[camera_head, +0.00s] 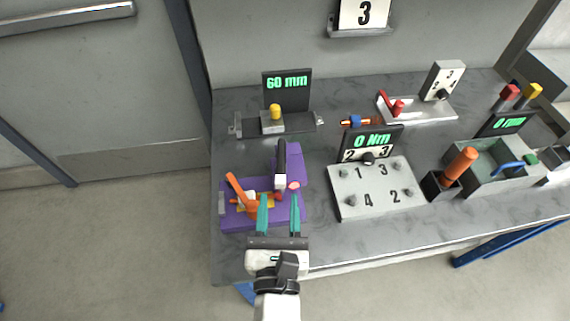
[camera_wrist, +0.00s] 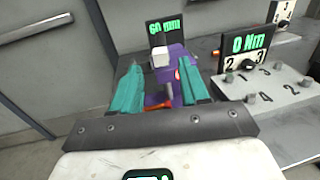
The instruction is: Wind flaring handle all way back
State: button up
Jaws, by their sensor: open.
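The purple flaring device (camera_head: 235,215) stands at the front left of the grey table. An orange handle (camera_head: 236,187) on its left side slants up to the left, beside a small yellow part. A dark upright piece with a white block (camera_head: 280,181) stands on its right part. My gripper (camera_head: 280,194) is open over the front of the device, its teal fingers pointing away. In the wrist view, the purple body (camera_wrist: 178,58) shows between the fingers (camera_wrist: 158,64), with the white block beyond. An orange piece (camera_wrist: 160,105) lies low between the fingers; I cannot tell whether they touch it.
A slide with a yellow knob (camera_head: 275,110) and a "60 mm" display (camera_head: 287,88) stand behind. To the right are a grey numbered block (camera_head: 375,200) with a "0 Nm" display (camera_head: 371,142), and an orange-handled tool (camera_head: 460,163). The table's front left corner is clear.

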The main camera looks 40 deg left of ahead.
aim_at(281, 165)
jog(key=x, duration=0.8)
jog(key=shift+w+a, duration=0.2)
jog(key=shift+w, duration=0.1)
grip_shut()
